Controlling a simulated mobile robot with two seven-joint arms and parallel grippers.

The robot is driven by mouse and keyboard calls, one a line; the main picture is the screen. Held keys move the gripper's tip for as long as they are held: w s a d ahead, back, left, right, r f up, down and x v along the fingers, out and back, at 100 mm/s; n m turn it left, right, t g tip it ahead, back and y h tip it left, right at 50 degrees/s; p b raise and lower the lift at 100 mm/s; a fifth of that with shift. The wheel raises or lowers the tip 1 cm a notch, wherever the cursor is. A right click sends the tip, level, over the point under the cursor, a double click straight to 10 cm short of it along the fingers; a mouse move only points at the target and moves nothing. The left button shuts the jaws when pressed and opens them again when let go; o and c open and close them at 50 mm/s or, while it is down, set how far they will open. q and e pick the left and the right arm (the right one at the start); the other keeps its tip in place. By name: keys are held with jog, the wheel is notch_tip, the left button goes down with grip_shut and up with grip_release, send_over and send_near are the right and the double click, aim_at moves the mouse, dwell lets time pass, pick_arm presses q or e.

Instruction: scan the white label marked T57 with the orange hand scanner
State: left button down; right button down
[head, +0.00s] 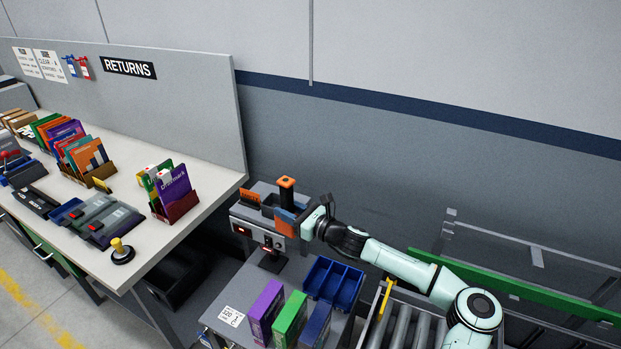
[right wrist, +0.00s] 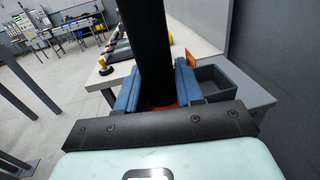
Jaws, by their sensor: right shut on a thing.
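The orange hand scanner (head: 287,183), orange and black, stands up out of my right gripper (head: 289,217). The gripper's blue pads are shut on it, above the grey stand at the wall end of the returns bench. In the right wrist view the scanner's black part (right wrist: 147,45) rises between the blue pads (right wrist: 158,90), with a little orange low between them. A white label (head: 231,316) lies on the grey surface at the lower middle; its print is too small to read surely. I cannot make out T57 anywhere. My left gripper is not in view.
Purple (head: 265,312), green (head: 290,319) and blue (head: 315,325) boxes stand beside the white label. A blue divided bin (head: 333,283) is behind them. A roller conveyor (head: 403,325) is at the right. The returns bench (head: 206,187) holds boxed books and a yellow-knobbed stamp (head: 121,251).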

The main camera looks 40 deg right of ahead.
jog(key=s+a+f+m+h, duration=0.1)
jog(key=s+a+f+h, duration=0.1)
jog(key=a+f, duration=0.6)
jog(key=s+a+f+m+t+h, duration=0.1)
jog(key=s+a+f+m+h, duration=0.1)
jog(key=s+a+f, duration=0.3)
jog(key=a+f+h, duration=0.1)
jog(key=a+f, duration=0.2)
jog(key=a, duration=0.4)
jog(key=shift+s+f, duration=0.25)
jog(key=shift+s, duration=0.05)
